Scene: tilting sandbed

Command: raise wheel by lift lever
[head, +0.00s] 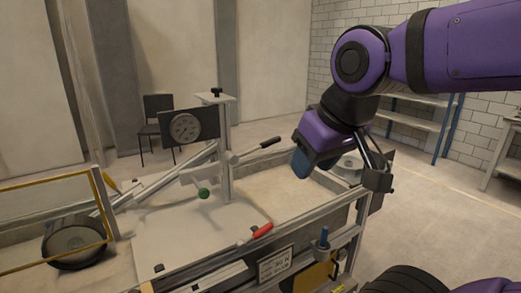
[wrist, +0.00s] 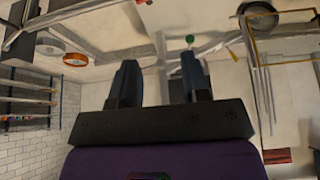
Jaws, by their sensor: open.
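A dark wheel (head: 75,243) stands at the left end of the sandbed, behind a yellow-edged clear panel; it also shows at the upper right of the wrist view (wrist: 258,16). A lever with a black handle (head: 268,143) juts right from the central post. A red-handled lever (head: 262,231) lies along the front rail. A green ball knob (head: 204,193) sits below the post's arm. I cannot tell which lever lifts the wheel. My gripper (head: 301,163) is open and empty, above the bed's right part, right of the black handle. Its two fingers show apart in the wrist view (wrist: 160,78).
A round dial (head: 186,127) on a black plate stands behind the post (head: 225,150). A chair and shelves stand farther back.

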